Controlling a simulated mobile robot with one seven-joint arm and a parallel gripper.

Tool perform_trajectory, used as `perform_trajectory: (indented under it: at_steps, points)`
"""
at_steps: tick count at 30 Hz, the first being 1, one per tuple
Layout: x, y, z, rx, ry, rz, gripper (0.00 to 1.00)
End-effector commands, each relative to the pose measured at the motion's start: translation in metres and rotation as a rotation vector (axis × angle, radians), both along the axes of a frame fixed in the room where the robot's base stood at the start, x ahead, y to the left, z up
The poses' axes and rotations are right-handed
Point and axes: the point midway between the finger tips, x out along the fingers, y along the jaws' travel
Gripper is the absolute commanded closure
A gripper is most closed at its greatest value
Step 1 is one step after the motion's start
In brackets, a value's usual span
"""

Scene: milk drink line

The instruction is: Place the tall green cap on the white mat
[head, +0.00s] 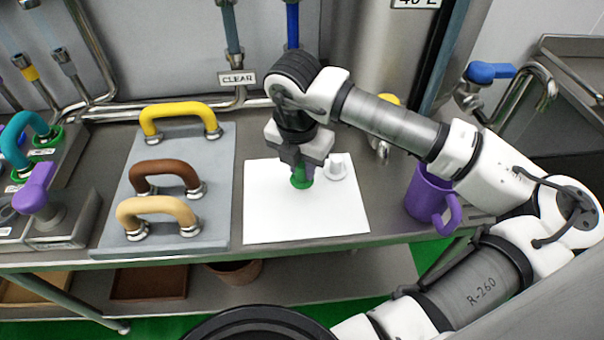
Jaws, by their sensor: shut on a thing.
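The white mat (280,218) lies flat on the steel table. My gripper (303,172) points down over the mat's back middle, shut on the tall green cap (303,179). The cap's upper part is hidden between the fingers. Its lower end shows at the mat's surface, though I cannot tell whether it touches. A small white cap (336,167) stands on the mat just right of the green one, close beside it.
A purple mug (428,195) stands right of the mat. A grey board with yellow (180,110), brown (168,170) and tan (158,206) handles lies left. Pipes and a steel tank stand behind. The mat's front half is clear.

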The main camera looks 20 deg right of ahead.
Motion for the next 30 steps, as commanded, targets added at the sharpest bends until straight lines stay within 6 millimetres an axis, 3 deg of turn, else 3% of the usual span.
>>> perform_trajectory:
  at_steps: [10, 25, 26, 30]
  points:
    - [0.000, 0.001, -0.039, 0.001, 0.001, 0.001, 1.00]
    - [0.000, 0.000, -0.046, -0.001, -0.001, 0.001, 1.00]
    - [0.000, 0.000, -0.045, -0.001, -0.001, 0.001, 0.75]
    - [0.000, 0.000, -0.045, -0.001, -0.001, 0.001, 0.57]
